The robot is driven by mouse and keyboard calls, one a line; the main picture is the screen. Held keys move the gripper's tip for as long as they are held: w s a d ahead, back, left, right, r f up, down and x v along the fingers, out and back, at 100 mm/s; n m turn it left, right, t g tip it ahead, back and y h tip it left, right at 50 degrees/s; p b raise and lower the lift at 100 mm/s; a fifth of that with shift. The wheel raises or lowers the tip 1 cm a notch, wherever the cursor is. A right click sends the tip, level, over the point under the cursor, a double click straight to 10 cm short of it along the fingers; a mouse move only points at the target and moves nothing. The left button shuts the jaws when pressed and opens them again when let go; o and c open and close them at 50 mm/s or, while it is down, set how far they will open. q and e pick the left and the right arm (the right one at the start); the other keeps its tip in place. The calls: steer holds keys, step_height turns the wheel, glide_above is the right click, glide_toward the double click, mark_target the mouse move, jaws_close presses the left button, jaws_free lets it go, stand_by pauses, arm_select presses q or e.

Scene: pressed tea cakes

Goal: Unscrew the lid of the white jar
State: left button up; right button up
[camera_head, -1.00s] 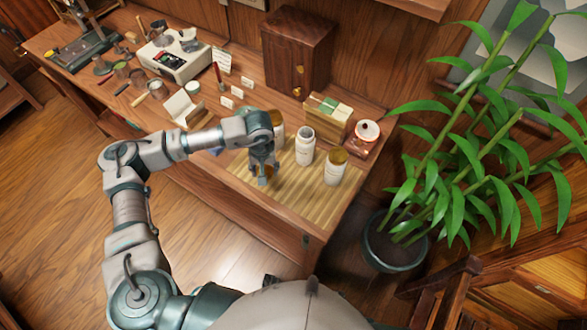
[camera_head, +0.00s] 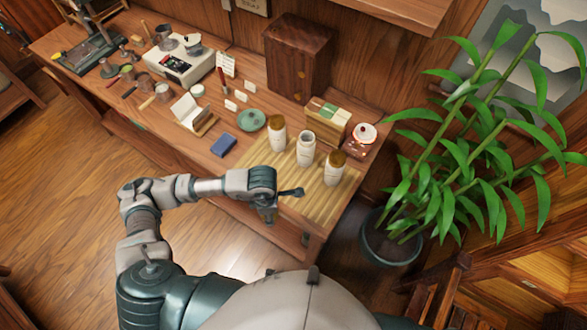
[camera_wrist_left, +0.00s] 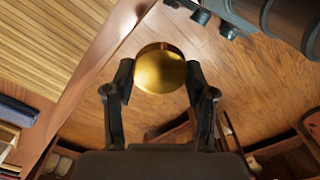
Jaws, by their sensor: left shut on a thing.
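Three white jars stand upright on the bamboo mat (camera_head: 295,206). The middle jar (camera_head: 306,151) has an open mouth and no lid. The left jar (camera_head: 277,139) and the right jar (camera_head: 333,172) have brownish-gold lids on. My left gripper (camera_head: 270,216) is in front of the jars, at the table's front edge. In the left wrist view a round gold lid (camera_wrist_left: 160,70) sits between the fingertips of my left gripper (camera_wrist_left: 160,82), shut on it. Floor shows behind the lid there. The lid is hard to make out in the head view. My right gripper is not in view.
A green dish (camera_head: 251,120) and a blue box (camera_head: 223,145) lie left of the mat. A box with a green band (camera_head: 328,115) and a small red-and-white pot (camera_head: 364,135) stand behind the jars. A potted plant (camera_head: 392,240) stands right of the table.

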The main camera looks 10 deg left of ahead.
arm_select(q)
steer(key=shift+s+d+r+n, duration=0.1)
steer(key=shift+s+n, duration=0.25)
steer(key=shift+n, duration=0.25)
steer(key=shift+d, duration=0.2)
steer(key=shift+n, duration=0.4)
steer(key=w+p, duration=0.1)
steer(key=w, duration=0.7)
steer(key=shift+f+p, duration=0.2)
steer(key=shift+p, duration=0.2)
glide_above(280, 180)
steer(key=shift+a+f+p, duration=0.4)
steer(key=shift+f+p, duration=0.05)
steer(key=shift+f, duration=0.15)
steer(key=f, duration=0.2)
steer(key=shift+d+f+p, duration=0.3)
steer(key=shift+f+p, duration=0.05)
steer(key=shift+p, duration=0.05)
steer(key=shift+f, duration=0.3)
steer(key=shift+d, duration=0.15)
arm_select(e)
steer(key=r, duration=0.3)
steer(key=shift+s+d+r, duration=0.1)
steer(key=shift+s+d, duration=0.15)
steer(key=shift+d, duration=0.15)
arm_select(q)
steer(key=shift+f, duration=0.15)
